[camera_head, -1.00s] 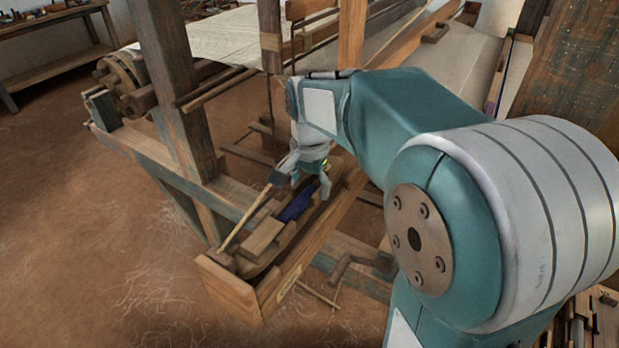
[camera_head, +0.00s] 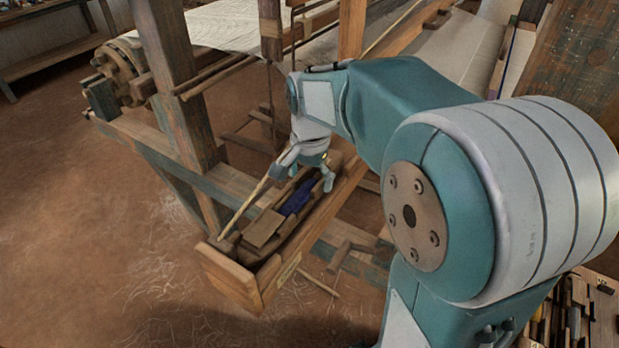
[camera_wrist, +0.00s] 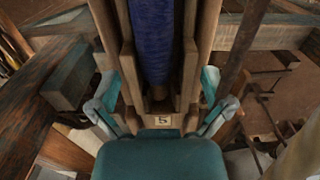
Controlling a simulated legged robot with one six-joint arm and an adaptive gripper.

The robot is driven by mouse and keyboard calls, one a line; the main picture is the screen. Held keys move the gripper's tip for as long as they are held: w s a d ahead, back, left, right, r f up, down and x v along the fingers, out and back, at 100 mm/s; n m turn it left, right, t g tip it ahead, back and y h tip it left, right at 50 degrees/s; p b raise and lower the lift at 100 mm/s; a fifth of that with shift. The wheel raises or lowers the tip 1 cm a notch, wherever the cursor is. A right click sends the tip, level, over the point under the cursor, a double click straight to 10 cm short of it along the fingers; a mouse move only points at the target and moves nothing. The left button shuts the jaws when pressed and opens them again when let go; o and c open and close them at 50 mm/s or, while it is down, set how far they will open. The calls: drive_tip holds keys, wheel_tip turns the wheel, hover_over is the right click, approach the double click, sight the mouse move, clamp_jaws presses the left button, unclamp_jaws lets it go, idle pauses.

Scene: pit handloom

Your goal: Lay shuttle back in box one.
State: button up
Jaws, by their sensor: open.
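The shuttle, a wooden body with a dark blue thread winding (camera_head: 298,197), lies in the long open wooden shuttle box (camera_head: 232,275) at the loom's side. In the wrist view the blue winding (camera_wrist: 153,40) runs lengthwise between wooden walls. My gripper (camera_head: 305,176) is open above the far part of the box, over the shuttle. In the wrist view its fingers (camera_wrist: 160,108) are spread on both sides of the shuttle, with no clear grip on it. A small tag (camera_wrist: 163,121) near the palm seems to read 5. The shuttle's far end is hidden under my gripper.
A thin stick (camera_head: 245,208) slants along the box's left side. A thick loom post (camera_head: 178,90) and a low beam (camera_head: 150,150) stand left of it. White cloth (camera_head: 228,27) is stretched behind. A tool tray (camera_head: 590,310) is at lower right. The earth floor (camera_head: 70,220) at left is open.

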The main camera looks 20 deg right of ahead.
drive_tip(key=shift+r, duration=4)
drive_tip(key=s+a+f+n+t, duration=0.1)
drive_tip(key=s+a+n+t, duration=0.1)
drive_tip(key=s+n, duration=0.3)
drive_tip(key=s+a+f+n+t, duration=0.1)
drive_tip(key=s+n, duration=0.4)
drive_tip(key=s, duration=0.7)
drive_tip(key=f+t, duration=0.1)
drive_tip(key=t, duration=0.1)
drive_tip(key=shift+a+n+t, duration=0.3)
drive_tip(key=shift+a+n, duration=0.1)
drive_tip(key=shift+f, duration=0.1)
